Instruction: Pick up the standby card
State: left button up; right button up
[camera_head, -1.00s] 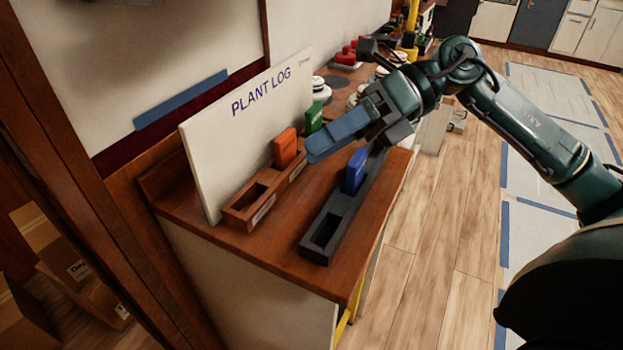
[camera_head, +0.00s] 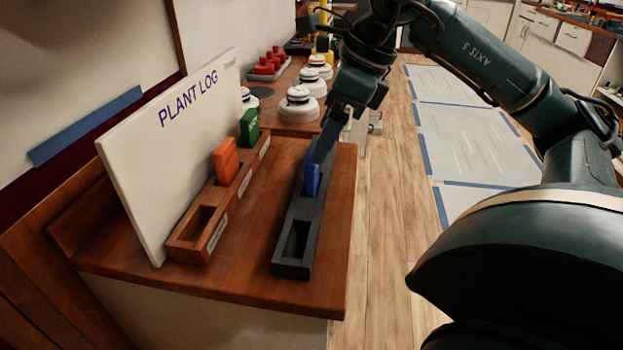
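A blue card (camera_head: 312,180) stands upright in a slot of the long black holder (camera_head: 293,268); the near slot of that holder is empty. An orange card (camera_head: 225,160) and a green card (camera_head: 249,127) stand in the wooden holder (camera_head: 188,254), whose near slot is empty. I cannot read which card is marked standby. My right gripper (camera_head: 323,150) comes in from the right and points down at the top of the blue card, overlapping it in view. I cannot tell whether it touches the card or how far its fingers are apart. My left gripper is not in view.
The white PLANT LOG board (camera_head: 170,150) stands behind the wooden holder. White round knobs (camera_head: 299,104) and red pieces (camera_head: 268,63) lie farther back on the counter. The wooden counter (camera_head: 230,270) has bare room between the holders; its right edge is close to the black holder.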

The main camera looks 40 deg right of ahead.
aim_at(312, 175)
jog(key=shift+w+b+x, duration=0.2)
jog(key=shift+b+x, duration=0.3)
jog(key=shift+x, duration=2.2)
jog(key=shift+r, duration=0.1)
jog(key=shift+c, duration=0.5)
jog(key=c, duration=1)
jog(key=shift+o, duration=0.2)
